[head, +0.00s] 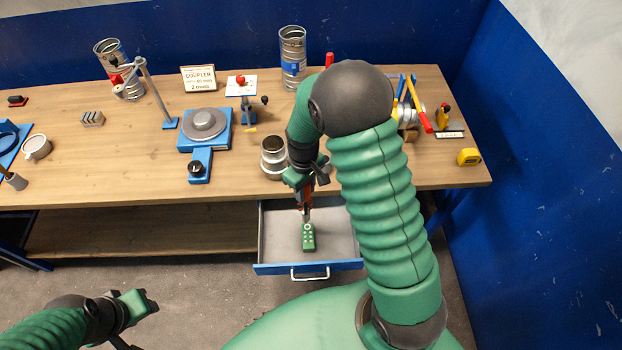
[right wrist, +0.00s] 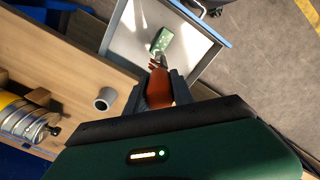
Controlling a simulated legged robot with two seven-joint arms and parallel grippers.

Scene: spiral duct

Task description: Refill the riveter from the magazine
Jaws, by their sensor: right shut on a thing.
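The green magazine (head: 308,237), a small block with pale dots on top, lies in the open drawer. It also shows in the right wrist view (right wrist: 162,40). My right gripper (head: 305,186) is shut on the riveter (head: 306,204), which has an orange-red body. In the right wrist view the riveter (right wrist: 158,88) sits between the fingers, its narrow end pointing at the magazine.
The drawer (head: 340,258) is pulled out below the wooden bench (head: 100,180), otherwise bare inside. A metal canister (head: 273,160) stands near the bench edge beside my right arm. A blue turntable fixture (head: 197,145), clamp stand, duct pieces and tools occupy the bench. Blue walls close the back and right.

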